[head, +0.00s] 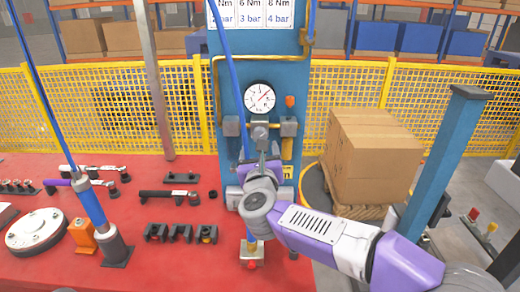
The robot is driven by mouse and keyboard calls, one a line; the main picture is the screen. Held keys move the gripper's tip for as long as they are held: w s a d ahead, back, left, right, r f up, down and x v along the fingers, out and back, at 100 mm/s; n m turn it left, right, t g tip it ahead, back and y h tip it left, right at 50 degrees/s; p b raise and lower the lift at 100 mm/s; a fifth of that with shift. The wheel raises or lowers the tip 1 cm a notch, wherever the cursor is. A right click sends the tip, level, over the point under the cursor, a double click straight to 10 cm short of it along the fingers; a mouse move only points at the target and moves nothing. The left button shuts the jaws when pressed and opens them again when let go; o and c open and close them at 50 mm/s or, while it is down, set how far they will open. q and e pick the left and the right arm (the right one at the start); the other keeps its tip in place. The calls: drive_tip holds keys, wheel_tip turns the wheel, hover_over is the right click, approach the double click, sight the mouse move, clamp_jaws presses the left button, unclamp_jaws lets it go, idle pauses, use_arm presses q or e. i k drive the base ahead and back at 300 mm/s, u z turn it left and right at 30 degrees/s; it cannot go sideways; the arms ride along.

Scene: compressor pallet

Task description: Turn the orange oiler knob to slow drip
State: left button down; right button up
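A small orange knob (290,101) stands on top of the right-hand brass fitting (289,128), on the blue column (234,106) and right of the round pressure gauge (260,97). My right arm comes in from the lower right. My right gripper (262,160) is in front of the column, below the gauge and to the lower left of the orange knob, apart from it in the picture. Its wrist hides most of its fingers, so I cannot tell whether they are open or shut. My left gripper is not in view.
A torque chart (250,14) hangs above the gauge. Tools and black holders (180,233) lie on the red table (150,265), with an orange block (82,234) at left. Cardboard boxes (370,155) and a blue post (440,160) stand right of the column.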

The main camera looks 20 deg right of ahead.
sight(289, 100)
drive_tip(key=k, duration=1)
